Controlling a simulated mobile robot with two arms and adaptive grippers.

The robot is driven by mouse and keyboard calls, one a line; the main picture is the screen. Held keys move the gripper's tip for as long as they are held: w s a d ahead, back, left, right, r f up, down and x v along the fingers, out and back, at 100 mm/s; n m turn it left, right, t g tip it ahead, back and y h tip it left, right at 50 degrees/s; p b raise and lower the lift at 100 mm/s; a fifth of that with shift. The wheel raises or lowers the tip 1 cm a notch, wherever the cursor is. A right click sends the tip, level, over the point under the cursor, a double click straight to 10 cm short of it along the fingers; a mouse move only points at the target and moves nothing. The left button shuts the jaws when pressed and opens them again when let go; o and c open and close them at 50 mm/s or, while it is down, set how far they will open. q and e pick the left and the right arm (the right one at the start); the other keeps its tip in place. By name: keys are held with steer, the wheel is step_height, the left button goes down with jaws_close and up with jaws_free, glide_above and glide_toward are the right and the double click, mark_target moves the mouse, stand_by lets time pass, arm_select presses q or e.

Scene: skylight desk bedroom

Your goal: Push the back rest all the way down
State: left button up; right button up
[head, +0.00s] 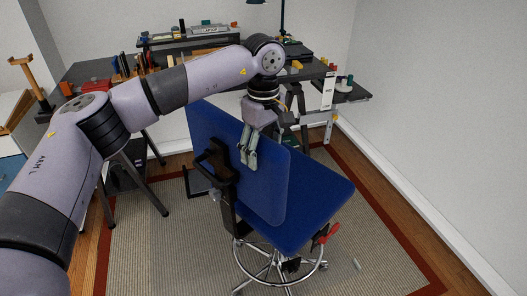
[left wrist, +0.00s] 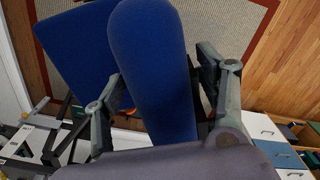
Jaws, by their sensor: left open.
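The blue back rest (head: 262,190) of the office chair stands upright and slightly tilted above the blue seat (head: 318,200). A dark bracket (head: 212,165) is attached to its rear side. My left gripper (head: 248,157) points down at the back rest, with its fingers in front of the blue panel in the head view. In the left wrist view, the back rest (left wrist: 155,70) lies between the two open fingers, one on each side, and the gripper (left wrist: 160,95) is not closed on it. The seat (left wrist: 72,48) shows at the left there. My right gripper is not in view.
A cluttered desk (head: 90,70) stands behind the chair, with a small side shelf (head: 350,92) at the right. The chair has a wheeled chrome base and a red lever (head: 328,233), and stands on a beige rug (head: 370,260). The right side of the rug is mostly clear.

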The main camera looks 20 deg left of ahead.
arm_select(q)
steer(key=shift+f, duration=1.05)
steer(key=shift+c, duration=0.6)
jaws_close()
